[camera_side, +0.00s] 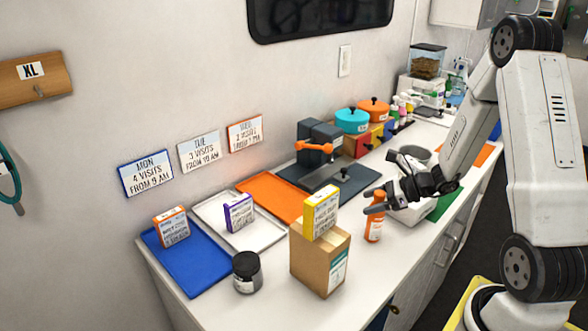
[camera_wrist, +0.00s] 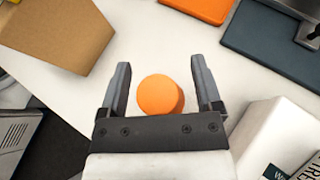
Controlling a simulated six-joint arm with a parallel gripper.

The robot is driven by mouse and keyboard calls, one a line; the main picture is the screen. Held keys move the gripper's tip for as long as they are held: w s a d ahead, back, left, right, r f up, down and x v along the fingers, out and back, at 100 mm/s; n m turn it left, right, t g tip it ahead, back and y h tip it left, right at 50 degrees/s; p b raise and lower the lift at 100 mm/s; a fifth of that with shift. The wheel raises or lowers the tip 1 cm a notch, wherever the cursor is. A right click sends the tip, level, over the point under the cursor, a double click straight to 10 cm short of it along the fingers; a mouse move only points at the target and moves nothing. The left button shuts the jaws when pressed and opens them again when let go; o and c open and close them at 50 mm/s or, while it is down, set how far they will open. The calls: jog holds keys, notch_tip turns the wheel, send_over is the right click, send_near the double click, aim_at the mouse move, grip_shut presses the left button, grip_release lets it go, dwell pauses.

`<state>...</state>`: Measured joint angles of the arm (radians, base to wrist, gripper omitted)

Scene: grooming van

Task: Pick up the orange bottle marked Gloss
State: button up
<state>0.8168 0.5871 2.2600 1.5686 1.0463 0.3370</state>
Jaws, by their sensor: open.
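An orange bottle (camera_side: 375,222) stands upright on the white counter, to the right of a cardboard box. Its label is too small to read here. My gripper (camera_side: 372,202) is at the bottle's upper part in the side view. In the wrist view I look down on the bottle's round orange top (camera_wrist: 160,95), which lies between the two open fingers of my gripper (camera_wrist: 163,85). There is a gap on each side, wider on the right than on the left.
The cardboard box (camera_side: 310,262) carries a yellow box (camera_side: 321,213). A white box (camera_wrist: 275,140) stands close on the bottle's other side. Blue (camera_side: 190,275), white (camera_side: 245,240) and orange (camera_side: 268,197) trays line the wall side. A dark jar (camera_side: 246,272) stands near the front edge.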

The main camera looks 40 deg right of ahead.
jog(key=shift+c, duration=0.2)
dwell(0.3)
grip_shut()
